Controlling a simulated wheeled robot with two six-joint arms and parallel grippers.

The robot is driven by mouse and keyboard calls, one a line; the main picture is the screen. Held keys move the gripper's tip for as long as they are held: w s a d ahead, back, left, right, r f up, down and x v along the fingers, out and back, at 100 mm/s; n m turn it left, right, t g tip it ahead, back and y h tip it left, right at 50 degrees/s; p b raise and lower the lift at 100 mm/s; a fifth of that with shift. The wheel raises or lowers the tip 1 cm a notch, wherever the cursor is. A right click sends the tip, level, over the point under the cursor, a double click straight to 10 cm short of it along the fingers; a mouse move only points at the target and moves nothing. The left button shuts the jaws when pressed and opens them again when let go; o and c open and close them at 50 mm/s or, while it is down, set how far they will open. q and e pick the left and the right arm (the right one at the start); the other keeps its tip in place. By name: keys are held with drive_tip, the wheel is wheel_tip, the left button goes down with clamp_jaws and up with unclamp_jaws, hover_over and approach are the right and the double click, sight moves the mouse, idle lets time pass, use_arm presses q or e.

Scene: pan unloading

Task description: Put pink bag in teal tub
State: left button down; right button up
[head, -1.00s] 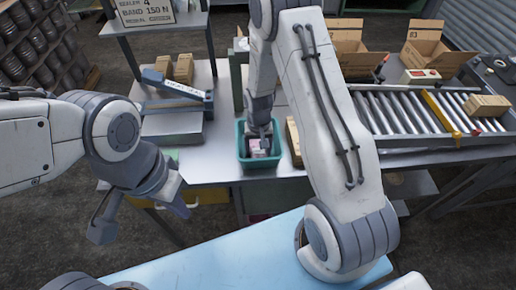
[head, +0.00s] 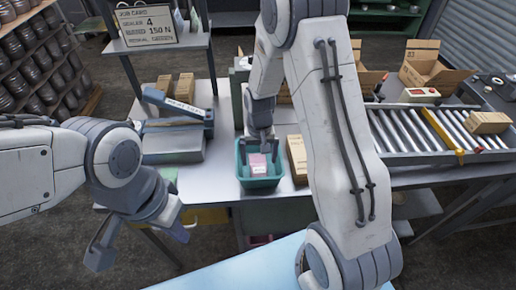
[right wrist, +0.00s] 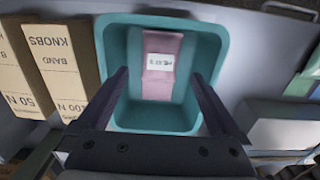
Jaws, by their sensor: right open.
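The teal tub (head: 246,181) stands on the grey workbench, and it fills the middle of the right wrist view (right wrist: 152,21). The pink bag (head: 258,165) with a white label is inside the tub; in the right wrist view the bag (right wrist: 158,88) lies toward the far wall. My right gripper (head: 260,140) is open above the tub, its fingers (right wrist: 158,85) apart on either side of the bag and not touching it. My left gripper (head: 142,246) hangs in front of the bench at the left, clear of the tub; its fingers look spread and empty.
Cardboard boxes (head: 297,158) stand just right of the tub, one marked KNOBS (right wrist: 53,65). A sealer (head: 175,130) is to the left. A roller conveyor (head: 415,130) with a small carton (head: 488,122) is at the right. A blue surface (head: 240,268) lies in front.

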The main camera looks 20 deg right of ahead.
sight(259, 169)
drive_tip(key=s+a+r+n+b, duration=0.1)
drive_tip(key=s+a+r+n, duration=0.4)
drive_tip(key=a+r, duration=0.55)
drive_tip(key=s+a+r+n, duration=0.2)
drive_tip(key=s+r, duration=0.1)
drive_tip(key=s, duration=0.6)
drive_tip(key=s+a+r+n+y, duration=0.1)
drive_tip(key=s+a+r+n, duration=0.1)
drive_tip(key=s, duration=0.7)
drive_tip(key=shift+s+r+n, duration=0.4)
drive_tip(key=shift+r+n, duration=0.15)
drive_tip(key=shift+n, duration=0.25)
drive_tip(key=shift+a, duration=0.1)
